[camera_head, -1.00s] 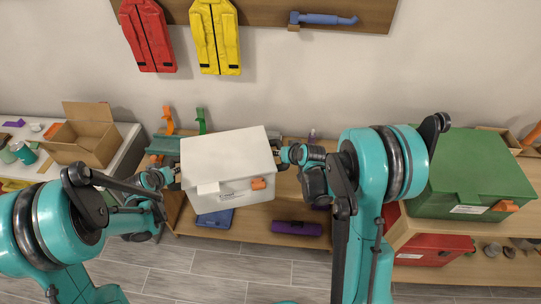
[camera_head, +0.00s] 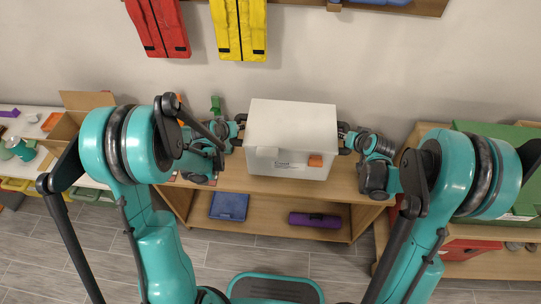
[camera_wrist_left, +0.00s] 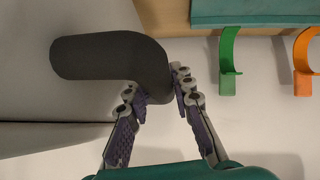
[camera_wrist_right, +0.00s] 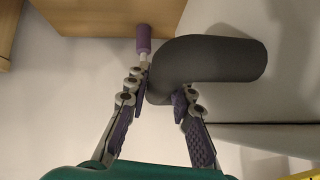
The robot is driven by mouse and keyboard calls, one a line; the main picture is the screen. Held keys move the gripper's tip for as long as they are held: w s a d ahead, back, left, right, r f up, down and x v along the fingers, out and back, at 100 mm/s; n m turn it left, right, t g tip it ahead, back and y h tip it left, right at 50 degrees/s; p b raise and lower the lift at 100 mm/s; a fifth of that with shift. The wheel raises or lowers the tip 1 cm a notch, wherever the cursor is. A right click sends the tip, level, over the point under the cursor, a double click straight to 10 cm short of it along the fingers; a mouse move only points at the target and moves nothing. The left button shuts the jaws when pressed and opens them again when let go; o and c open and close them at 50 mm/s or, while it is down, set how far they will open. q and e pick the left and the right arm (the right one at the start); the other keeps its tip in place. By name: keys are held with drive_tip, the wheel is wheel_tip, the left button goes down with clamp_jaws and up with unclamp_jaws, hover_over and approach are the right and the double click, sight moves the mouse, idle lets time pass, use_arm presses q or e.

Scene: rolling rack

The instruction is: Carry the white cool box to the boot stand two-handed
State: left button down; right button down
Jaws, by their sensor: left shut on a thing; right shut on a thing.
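The white cool box (camera_head: 291,124) hangs level between my two grippers, its lid shut and an orange latch on its front. It is over the top of the low wooden stand (camera_head: 262,187); I cannot tell whether it touches. My left gripper (camera_head: 238,132) is shut on the box's dark side handle, which shows between the fingers in the left wrist view (camera_wrist_left: 120,65). My right gripper (camera_head: 347,139) is shut on the opposite handle, seen in the right wrist view (camera_wrist_right: 210,62). The box hides part of the stand's top.
A blue flat case (camera_head: 229,206) and a purple roll (camera_head: 315,220) lie on the stand's lower shelf. At right stands another wooden unit with a green box (camera_head: 515,135) and a red box (camera_head: 468,249). A white table with an open carton (camera_head: 62,130) is at left.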

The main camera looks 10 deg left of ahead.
use_arm(q)
drive_tip(key=shift+r, duration=0.2)
use_arm(e)
drive_tip(key=shift+r, duration=0.15)
